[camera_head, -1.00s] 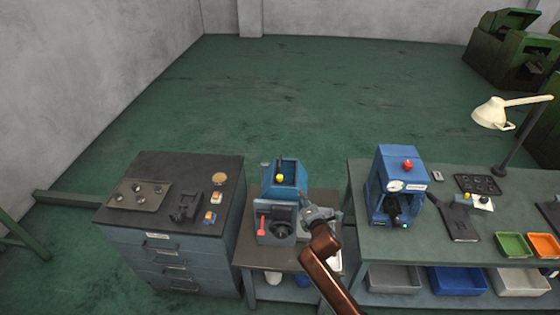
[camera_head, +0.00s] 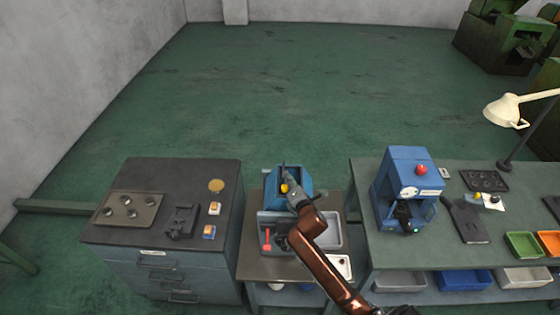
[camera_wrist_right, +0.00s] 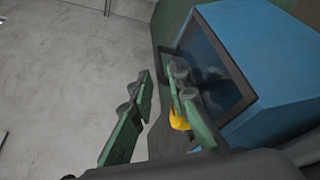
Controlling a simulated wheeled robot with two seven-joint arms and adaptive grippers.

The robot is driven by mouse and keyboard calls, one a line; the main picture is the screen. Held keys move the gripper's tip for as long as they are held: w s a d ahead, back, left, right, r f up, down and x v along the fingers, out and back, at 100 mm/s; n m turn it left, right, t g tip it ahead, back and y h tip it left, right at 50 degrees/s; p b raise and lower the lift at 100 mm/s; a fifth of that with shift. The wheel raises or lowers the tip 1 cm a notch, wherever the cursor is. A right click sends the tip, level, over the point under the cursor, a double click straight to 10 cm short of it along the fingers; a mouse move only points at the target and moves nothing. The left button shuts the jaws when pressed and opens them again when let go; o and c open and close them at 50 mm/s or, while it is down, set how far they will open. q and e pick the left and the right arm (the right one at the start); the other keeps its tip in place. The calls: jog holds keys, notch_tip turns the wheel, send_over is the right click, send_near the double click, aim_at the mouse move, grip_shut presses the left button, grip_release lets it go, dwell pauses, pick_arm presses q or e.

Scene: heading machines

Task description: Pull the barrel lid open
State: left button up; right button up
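A blue box-shaped machine (camera_head: 304,177) with a recessed front stands on the small middle bench, and it fills the right of the right wrist view (camera_wrist_right: 265,55). I cannot make out which part is the barrel lid. A yellow knob (camera_head: 284,188) shows at its front; in the right wrist view the knob (camera_wrist_right: 178,121) is partly hidden behind one finger. My right gripper (camera_head: 291,184) is close to the knob, in front of the blue machine. Its fingers (camera_wrist_right: 160,76) are apart with nothing clearly between them. Contact with the knob cannot be told. My left gripper is not in view.
In front of the machine are a red lever (camera_head: 266,238) and a grey tray (camera_head: 329,230). A dark-topped cabinet (camera_head: 165,215) stands left, a green bench (camera_head: 455,250) right with a blue press (camera_head: 408,165) and lamp (camera_head: 505,110). Open floor lies behind.

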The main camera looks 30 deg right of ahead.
aim_at(284, 166)
jog(key=shift+w, duration=0.5)
jog(key=x, duration=0.3)
jog(key=shift+w+d+r+p, duration=0.1)
jog(key=shift+w+d+p, duration=0.1)
jog(key=shift+d+p, duration=0.15)
jog(key=shift+x, duration=1.2)
jog(key=shift+w, duration=0.5)
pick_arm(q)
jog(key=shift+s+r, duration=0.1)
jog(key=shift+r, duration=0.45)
pick_arm(e)
jog(key=shift+f, duration=0.25)
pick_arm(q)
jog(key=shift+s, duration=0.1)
pick_arm(e)
jog(key=shift+c, duration=0.5)
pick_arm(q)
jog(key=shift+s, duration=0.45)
pick_arm(e)
grip_shut()
